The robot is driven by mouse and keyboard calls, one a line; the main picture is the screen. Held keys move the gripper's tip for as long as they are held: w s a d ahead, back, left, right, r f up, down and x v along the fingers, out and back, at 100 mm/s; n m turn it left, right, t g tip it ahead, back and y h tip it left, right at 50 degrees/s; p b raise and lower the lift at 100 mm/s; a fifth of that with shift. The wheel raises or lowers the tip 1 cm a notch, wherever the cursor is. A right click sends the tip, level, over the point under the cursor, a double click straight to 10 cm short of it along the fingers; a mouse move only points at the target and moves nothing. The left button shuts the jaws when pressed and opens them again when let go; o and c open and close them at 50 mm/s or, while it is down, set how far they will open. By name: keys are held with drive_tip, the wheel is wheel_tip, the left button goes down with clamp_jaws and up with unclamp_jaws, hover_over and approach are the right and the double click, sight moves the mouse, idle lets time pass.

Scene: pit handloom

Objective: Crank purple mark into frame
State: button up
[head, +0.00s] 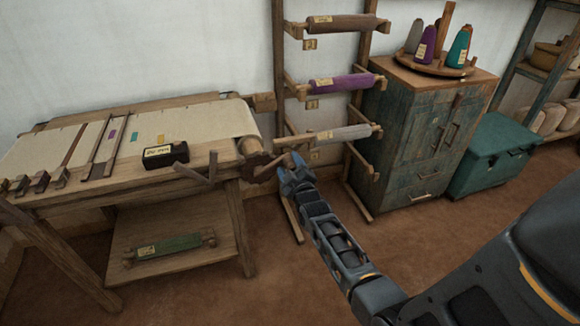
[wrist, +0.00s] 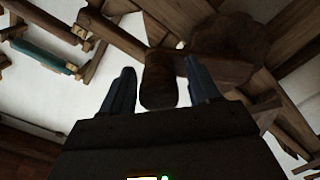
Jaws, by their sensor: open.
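The pale cloth (head: 190,120) on the loom bears a purple mark (head: 112,134), with teal and yellow marks to its right. A wooden crank (head: 262,171) sits at the loom's right end, by the cloth roller. My gripper (head: 290,160) is at the crank's outer end. In the wrist view, its open fingers stand either side of a wooden handle (wrist: 158,80), with a gap visible at the right finger. Contact at the left finger is unclear.
A black labelled block (head: 165,154) sits on the loom's front edge. A rack holding brown, purple and grey rolls (head: 340,83) stands close behind my gripper. A cabinet (head: 415,135) and teal chest (head: 492,155) stand right. The floor in front is clear.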

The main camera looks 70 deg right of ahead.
drive_tip(key=shift+s, duration=0.1)
drive_tip(key=v, duration=0.7)
drive_tip(key=shift+s+a+p, duration=0.15)
drive_tip(key=shift+a+p, duration=0.15)
